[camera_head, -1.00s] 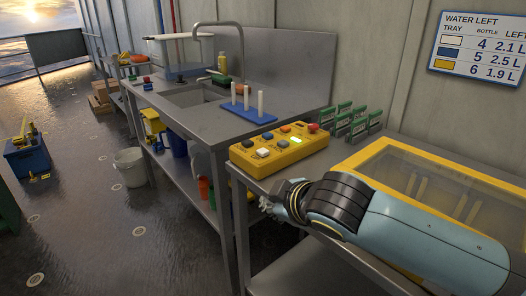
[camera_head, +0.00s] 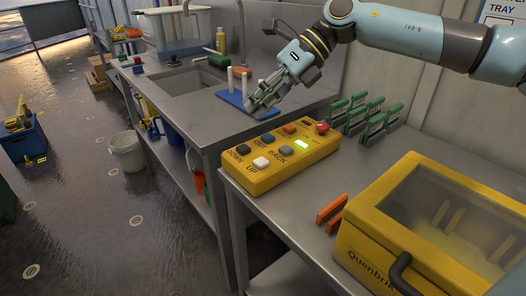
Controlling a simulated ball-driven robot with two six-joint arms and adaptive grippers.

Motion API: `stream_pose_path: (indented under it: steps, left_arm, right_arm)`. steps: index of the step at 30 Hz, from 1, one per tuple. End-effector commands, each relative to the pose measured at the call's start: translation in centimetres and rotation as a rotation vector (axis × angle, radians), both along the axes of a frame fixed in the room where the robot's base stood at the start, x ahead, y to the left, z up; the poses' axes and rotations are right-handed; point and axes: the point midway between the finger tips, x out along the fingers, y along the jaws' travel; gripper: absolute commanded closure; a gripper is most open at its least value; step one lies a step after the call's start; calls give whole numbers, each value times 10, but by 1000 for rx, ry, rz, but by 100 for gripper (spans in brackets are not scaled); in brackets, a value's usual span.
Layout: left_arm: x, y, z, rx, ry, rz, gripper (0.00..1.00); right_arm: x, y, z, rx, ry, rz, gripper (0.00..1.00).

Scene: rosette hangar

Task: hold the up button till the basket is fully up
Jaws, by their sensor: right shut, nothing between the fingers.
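The yellow control box (camera_head: 305,163) stands on the metal bench in the middle of the head view. Its white up button (camera_head: 261,162) is at the near edge, next to the dark down button (camera_head: 242,149). Nothing covers the up button. My right gripper (camera_head: 256,108) is shut and empty. It shows beyond the box's far left side, in front of the blue rack, with its fingers pointing down and left. It looks apart from the buttons. I cannot make out the basket for certain. My left gripper is not in view.
A yellow case (camera_head: 375,262) with a clear lid and dark handle stands at the lower right. The blue rack (camera_head: 232,99) with white pegs stands behind, beside the sink (camera_head: 188,84).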

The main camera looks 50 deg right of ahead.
Motion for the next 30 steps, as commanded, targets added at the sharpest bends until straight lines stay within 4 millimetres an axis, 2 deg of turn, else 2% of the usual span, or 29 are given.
stream_pose_path:
  steps: [6, 17, 23, 30]
  left_arm:
    - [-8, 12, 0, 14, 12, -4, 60]
    - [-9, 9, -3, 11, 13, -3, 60]
    - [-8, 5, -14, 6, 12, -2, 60]
    - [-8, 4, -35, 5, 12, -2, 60]
  right_arm:
    - [-3, -7, -3, -33, 20, 13, 100]
    - [-3, -6, -7, -30, 19, 13, 100]
    - [-3, -6, -24, -29, 20, 11, 100]
    - [-3, -6, -58, -28, 20, 11, 100]
